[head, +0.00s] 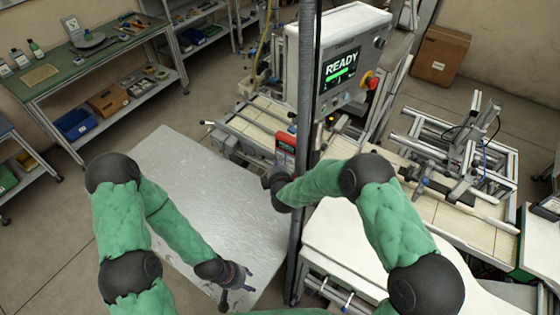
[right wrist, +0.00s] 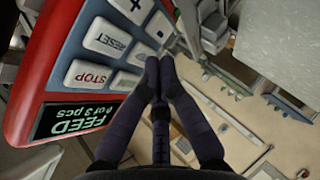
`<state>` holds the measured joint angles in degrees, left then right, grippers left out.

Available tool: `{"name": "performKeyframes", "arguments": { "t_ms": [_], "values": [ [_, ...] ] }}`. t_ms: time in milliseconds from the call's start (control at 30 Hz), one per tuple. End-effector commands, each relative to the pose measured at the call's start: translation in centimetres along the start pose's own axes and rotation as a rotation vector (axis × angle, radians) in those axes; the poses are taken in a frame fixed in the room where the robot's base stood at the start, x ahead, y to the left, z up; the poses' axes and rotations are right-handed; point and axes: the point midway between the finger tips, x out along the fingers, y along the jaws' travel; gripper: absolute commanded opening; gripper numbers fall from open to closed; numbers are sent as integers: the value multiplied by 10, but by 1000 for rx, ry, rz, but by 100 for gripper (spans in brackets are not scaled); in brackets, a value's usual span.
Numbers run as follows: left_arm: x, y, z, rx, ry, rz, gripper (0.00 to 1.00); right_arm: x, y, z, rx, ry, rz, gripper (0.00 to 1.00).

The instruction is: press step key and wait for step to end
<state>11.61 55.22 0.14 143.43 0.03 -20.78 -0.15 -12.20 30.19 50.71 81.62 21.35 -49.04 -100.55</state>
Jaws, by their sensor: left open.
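A red handheld key panel (right wrist: 35,75) with a blue-grey face fills the left of the right wrist view; it also shows in the head view (head: 286,143). Its white keys include RESET (right wrist: 107,37), STOP (right wrist: 88,75) and a plus key. Its display (right wrist: 75,116) reads FEED and a count of 3 pcs, upside down. No key label reading STEP is legible; some keys are partly behind the fingers. My right gripper (right wrist: 160,68) is shut and empty, its tips at the panel's key edge; contact cannot be told. My left gripper (head: 237,286) is open over the metal table.
A machine cabinet (head: 330,50) with a READY screen (head: 341,68) and a red stop knob (head: 371,80) stands behind the panel. A dark vertical post (head: 306,110) stands beside it. A bare metal table (head: 185,190) lies left. A conveyor with an aluminium frame (head: 455,150) stands right.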

Motion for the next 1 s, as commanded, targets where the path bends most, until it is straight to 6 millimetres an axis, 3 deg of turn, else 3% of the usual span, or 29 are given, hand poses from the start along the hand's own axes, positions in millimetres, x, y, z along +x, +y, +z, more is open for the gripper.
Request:
{"name": "performKeyframes", "arguments": {
  "t_ms": [1000],
  "values": [
    [4,-1,0,0,0,0,47,9,10,7,4,-3,9,0]
  ]
}}
